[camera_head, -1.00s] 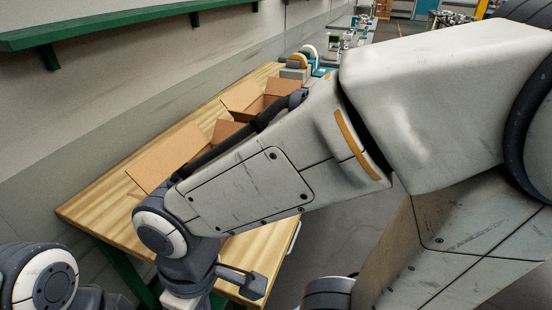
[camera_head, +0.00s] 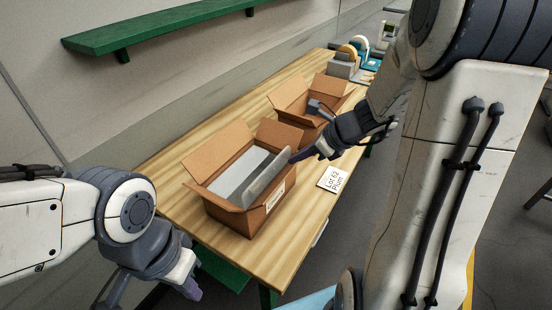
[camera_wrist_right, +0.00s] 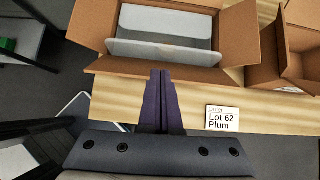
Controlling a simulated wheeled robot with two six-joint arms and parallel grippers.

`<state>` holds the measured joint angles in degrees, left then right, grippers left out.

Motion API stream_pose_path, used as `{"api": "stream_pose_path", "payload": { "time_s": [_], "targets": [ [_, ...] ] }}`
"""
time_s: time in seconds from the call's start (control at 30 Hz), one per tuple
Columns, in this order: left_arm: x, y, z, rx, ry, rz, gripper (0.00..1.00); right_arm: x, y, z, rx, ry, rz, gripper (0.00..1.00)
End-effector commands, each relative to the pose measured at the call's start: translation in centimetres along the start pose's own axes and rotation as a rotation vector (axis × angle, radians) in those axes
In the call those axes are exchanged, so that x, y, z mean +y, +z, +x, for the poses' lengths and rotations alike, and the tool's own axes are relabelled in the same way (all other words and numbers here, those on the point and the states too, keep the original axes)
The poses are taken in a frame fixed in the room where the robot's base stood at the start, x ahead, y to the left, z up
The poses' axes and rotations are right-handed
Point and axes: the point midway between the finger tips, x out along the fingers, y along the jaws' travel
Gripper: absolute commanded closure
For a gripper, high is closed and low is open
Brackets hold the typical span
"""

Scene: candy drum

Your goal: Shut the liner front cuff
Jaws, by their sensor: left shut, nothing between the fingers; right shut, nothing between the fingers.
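An open cardboard box (camera_head: 238,213) stands on the bench with its flaps spread. A grey-white liner (camera_head: 240,170) lines it, also seen in the right wrist view (camera_wrist_right: 168,22). The liner's front cuff (camera_head: 266,180) is a grey panel standing along the box's front side; in the wrist view it is a strip (camera_wrist_right: 165,53) inside the front flap. My right gripper (camera_head: 296,156) is shut and empty by the box's right end in the head view; in the wrist view its fingertips (camera_wrist_right: 161,72) overlap the front flap. Contact cannot be told. My left gripper (camera_head: 191,287) is shut and empty, left of the bench's front edge.
A second open box (camera_head: 300,103) stands behind, with a dark object partly seen at it. A card reading "Lot 62 Plum" (camera_head: 334,179) lies on the wooden bench (camera_head: 285,245). Tape dispensers (camera_head: 350,58) stand at the far end. A green shelf (camera_head: 165,30) hangs on the wall.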

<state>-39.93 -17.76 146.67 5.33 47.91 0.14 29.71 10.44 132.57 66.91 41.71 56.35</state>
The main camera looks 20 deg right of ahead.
Motion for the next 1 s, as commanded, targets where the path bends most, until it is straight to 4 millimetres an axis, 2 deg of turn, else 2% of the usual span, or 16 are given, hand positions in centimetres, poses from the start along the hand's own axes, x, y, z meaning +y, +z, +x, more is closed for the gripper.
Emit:
{"api": "stream_pose_path", "payload": {
  "time_s": [0.17,0.4,0.6,0.8,1.0],
  "targets": [
    [0.0,0.0,0.1,0.0,0.0,0.0,1.0,-0.6,-0.3,1.4,-0.006,-0.011,0.039,1.0],
    [0.0,0.0,0.5,0.0,0.0,0.0,1.0,-0.5,-0.3,5.9,-0.004,-0.008,0.035,1.0],
    [-0.1,0.0,0.7,0.0,0.0,0.001,1.0,-0.6,-0.2,8.7,-0.005,-0.011,0.033,1.0],
    [-0.1,0.0,0.8,0.0,0.0,0.001,1.0,-0.7,-0.2,9.7,-0.005,-0.013,0.033,1.0],
    [-0.1,0.0,0.8,0.0,0.0,0.001,1.0,-0.7,-0.1,9.8,-0.005,-0.014,0.032,1.0]
  ]
}}
